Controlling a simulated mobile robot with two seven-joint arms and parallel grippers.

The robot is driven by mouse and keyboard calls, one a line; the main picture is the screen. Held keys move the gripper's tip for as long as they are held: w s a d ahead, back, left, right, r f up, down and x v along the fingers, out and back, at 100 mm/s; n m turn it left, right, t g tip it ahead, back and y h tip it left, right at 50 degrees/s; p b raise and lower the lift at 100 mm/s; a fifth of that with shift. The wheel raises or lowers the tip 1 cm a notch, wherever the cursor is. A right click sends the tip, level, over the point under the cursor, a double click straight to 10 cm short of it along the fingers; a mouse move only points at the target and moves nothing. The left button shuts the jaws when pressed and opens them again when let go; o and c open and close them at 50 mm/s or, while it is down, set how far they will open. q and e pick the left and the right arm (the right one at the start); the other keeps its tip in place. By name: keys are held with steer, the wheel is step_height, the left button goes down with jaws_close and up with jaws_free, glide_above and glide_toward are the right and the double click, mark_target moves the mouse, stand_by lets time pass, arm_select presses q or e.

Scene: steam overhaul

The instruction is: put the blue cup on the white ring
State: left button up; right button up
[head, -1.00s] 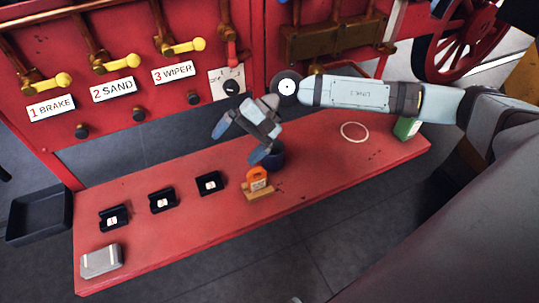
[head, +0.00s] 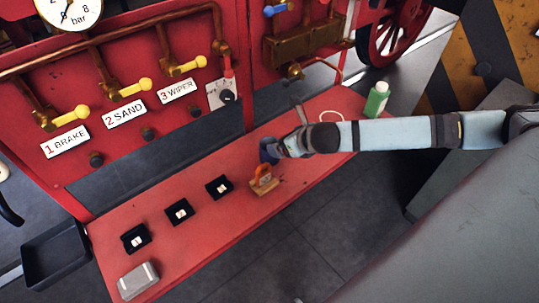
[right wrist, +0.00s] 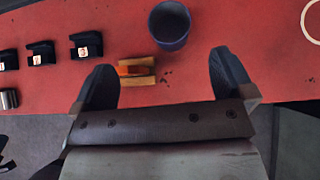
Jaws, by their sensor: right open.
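The blue cup (right wrist: 170,24) stands upright on the red bench, seen from above in the right wrist view, with its mouth open upward. In the head view the cup (head: 267,150) shows only in part beside my right gripper. My right gripper (right wrist: 164,68) is open and empty; the cup lies ahead of its fingertips, apart from them in the wrist view. The white ring (head: 331,114) lies flat on the bench to the right, partly hidden by my right arm. The ring (right wrist: 307,30) is cut off at the wrist view's right edge. My left gripper is not in view.
An orange tag on a wooden stand (head: 264,178) is close to the cup. Several black holders (head: 179,211) and a grey tin (head: 137,281) are at left. A green bottle (head: 376,99) stands beyond the ring. The red panel with yellow levers (head: 145,84) rises behind.

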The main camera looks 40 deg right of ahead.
steer(key=f, duration=0.1)
glide_toward(264, 147)
steer(key=shift+g, duration=0.3)
steer(key=x, duration=0.2)
steer(key=p+x, duration=0.1)
steer(key=x, duration=0.2)
steer(key=shift+w+a+r, duration=0.1)
steer(key=shift+w, duration=0.3)
steer(key=c, duration=1.1)
steer(key=shift+r, duration=0.15)
